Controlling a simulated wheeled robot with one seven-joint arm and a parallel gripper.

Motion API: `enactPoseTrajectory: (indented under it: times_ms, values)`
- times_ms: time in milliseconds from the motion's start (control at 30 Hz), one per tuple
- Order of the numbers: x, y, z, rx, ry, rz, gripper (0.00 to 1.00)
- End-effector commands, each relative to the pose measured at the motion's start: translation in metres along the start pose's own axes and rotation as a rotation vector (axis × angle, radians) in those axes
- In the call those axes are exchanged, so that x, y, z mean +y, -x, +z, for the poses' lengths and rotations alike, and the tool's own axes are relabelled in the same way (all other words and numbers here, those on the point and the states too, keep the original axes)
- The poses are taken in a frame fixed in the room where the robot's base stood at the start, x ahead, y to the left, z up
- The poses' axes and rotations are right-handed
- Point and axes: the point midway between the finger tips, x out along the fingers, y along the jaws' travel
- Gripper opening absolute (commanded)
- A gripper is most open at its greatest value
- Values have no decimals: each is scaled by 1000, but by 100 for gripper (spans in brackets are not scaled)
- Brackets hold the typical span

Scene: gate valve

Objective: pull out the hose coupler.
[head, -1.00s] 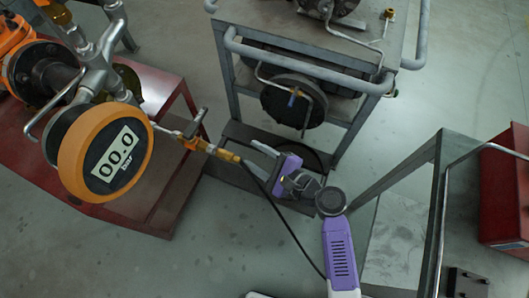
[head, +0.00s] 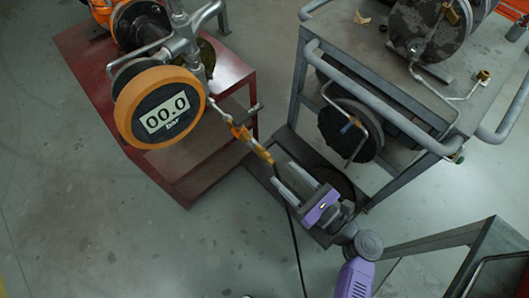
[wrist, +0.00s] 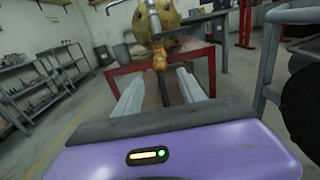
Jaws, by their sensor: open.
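The hose coupler (head: 262,153) is an orange-yellow piece at the end of a thin line below the round orange gauge (head: 165,110). A black hose (head: 294,235) runs down from it. My purple gripper (head: 284,174) is open and empty, with its two pale fingers pointing up-left towards the coupler. The fingertips are just short of the coupler's hose end. In the wrist view, the coupler (wrist: 160,58) appears straight ahead beyond the fingers of my gripper (wrist: 157,80), with the hose running back between them. I see no contact with the coupler.
A red stand (head: 180,175) carries the valve and gauge, which reads 00.0 bar. A grey cart (head: 298,95) with rails stands close to the right of my gripper. Another frame (head: 480,245) is at the lower right. The floor at lower left is clear.

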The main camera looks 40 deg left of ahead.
Motion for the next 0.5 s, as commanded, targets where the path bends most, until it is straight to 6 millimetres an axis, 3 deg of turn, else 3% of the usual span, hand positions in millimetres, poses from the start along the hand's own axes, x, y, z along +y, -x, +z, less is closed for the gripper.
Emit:
enactPoseTrajectory:
  times_ms: [500]
  values:
    - [0,-62,-1,0,2,2,47]
